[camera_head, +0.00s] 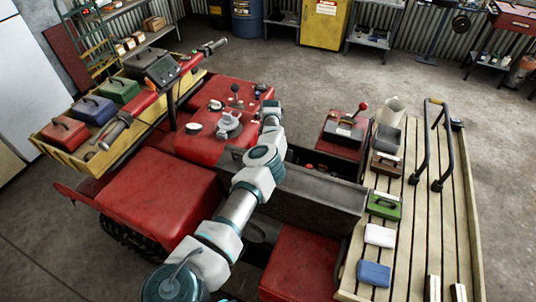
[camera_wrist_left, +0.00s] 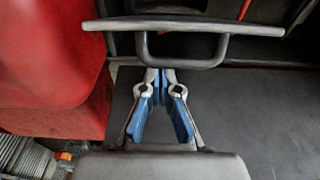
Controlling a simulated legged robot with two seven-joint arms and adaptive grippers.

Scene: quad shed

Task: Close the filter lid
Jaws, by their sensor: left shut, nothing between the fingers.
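In the left wrist view, a grey panel edge (camera_wrist_left: 200,25) with a dark bar handle (camera_wrist_left: 190,63) crosses the top; it looks like part of the filter lid. My left gripper (camera_wrist_left: 161,76) has blue pads and is shut and empty. Its tips are close to the handle's lower left; I cannot tell whether they touch it. In the head view, a long dark grey panel or box (camera_head: 310,195) stands at the middle of the quad, beside my left arm. My right gripper is not in view.
Red bodywork (camera_head: 160,195) lies left of my arm; it also shows in the left wrist view (camera_wrist_left: 45,70). A slatted rack (camera_head: 425,225) with boxes and a black rail (camera_head: 420,150) is on the right. A front tray (camera_head: 75,160) holds several coloured cases.

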